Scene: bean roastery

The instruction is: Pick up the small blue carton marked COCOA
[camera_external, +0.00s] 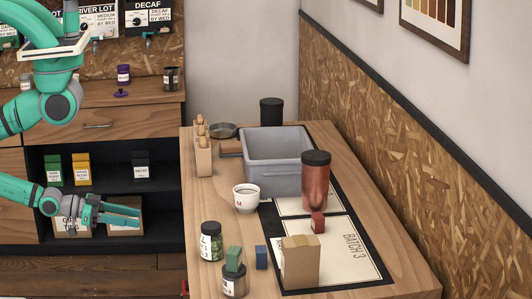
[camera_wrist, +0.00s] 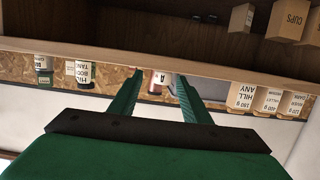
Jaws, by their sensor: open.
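A small blue block-shaped carton (camera_external: 261,257) stands on the wooden table near its front left; no COCOA lettering is readable on it. It stands between a green-topped jar stack and a larger tan box. My gripper (camera_external: 138,216) is to the left of the table, in front of the dark cabinet shelves, well apart from the blue carton. Its two fingers point right and are apart with nothing between them. In the wrist view my gripper (camera_wrist: 158,76) is open, aimed at a distant shelf; the blue carton is not seen there.
Close to the blue carton are a tan box (camera_external: 300,262), a green block (camera_external: 233,258) on a jar, a jar of green contents (camera_external: 211,241) and a red block (camera_external: 318,223). Farther back are a mug (camera_external: 246,198), a copper canister (camera_external: 316,182) and a grey bin (camera_external: 276,160).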

